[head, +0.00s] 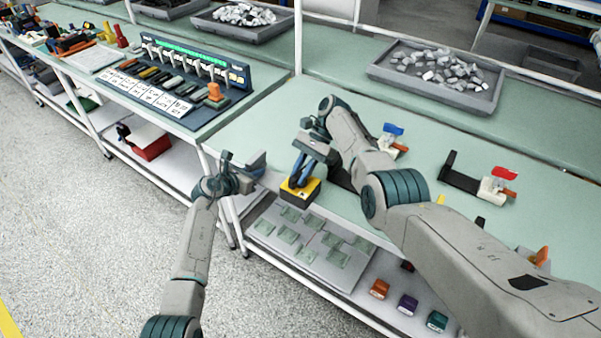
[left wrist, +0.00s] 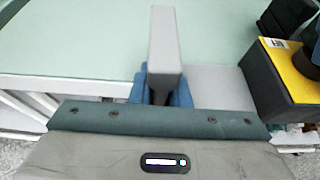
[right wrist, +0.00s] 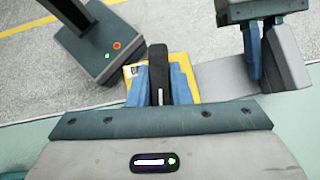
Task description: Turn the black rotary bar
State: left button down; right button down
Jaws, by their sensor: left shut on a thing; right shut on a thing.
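The black rotary bar (right wrist: 157,72) stands up from a yellow-topped black block (head: 304,197) at the front edge of the bench. My right gripper (head: 299,181) points down over the block, its blue fingers on both sides of the bar and shut on it; they hide much of the bar in the head view. My left gripper (left wrist: 160,88) is at the bench edge, left of the block, shut on a grey upright piece (left wrist: 165,45). A flat grey plate (left wrist: 215,85) lies between this piece and the block.
Behind my right gripper, black brackets with white and orange parts (head: 492,190) lie on the green bench. A grey tray (head: 437,78) of metal pieces stands at the back. A blue breaker rack (head: 195,65) is at left. A lower shelf holds flat panels (head: 310,240).

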jog(key=shift+n, duration=0.3)
jog(key=c, duration=1.3)
grip_release()
jog(key=shift+f+m, duration=0.1)
jog(key=shift+m, duration=0.3)
jog(key=m+t+y, duration=0.1)
jog(key=m+t, duration=0.1)
jog(key=m, duration=0.1)
jog(key=shift+y, duration=0.3)
jog(key=m+t+y, duration=0.1)
jog(key=m+t, duration=0.3)
jog(key=m, duration=0.2)
jog(key=s+v, duration=0.1)
jog(key=v, duration=1.1)
jog(key=shift+s+d+f+m+t+h, duration=0.2)
jog(key=shift+s+f+t+h, duration=0.35)
jog(key=shift+s+f+h, duration=0.55)
jog(key=shift+s+d+f+m+t+h, duration=0.1)
jog(key=shift+s+f+m+t+h, duration=0.15)
jog(key=shift+s+f+t+h, duration=0.7)
jog(key=shift+s+d+f+m+t+h, duration=0.2)
jog(key=shift+s+f+h, duration=0.55)
jog(key=shift+s+f, duration=0.7)
jog(key=shift+s+r, duration=0.15)
jog(key=shift+r, duration=0.05)
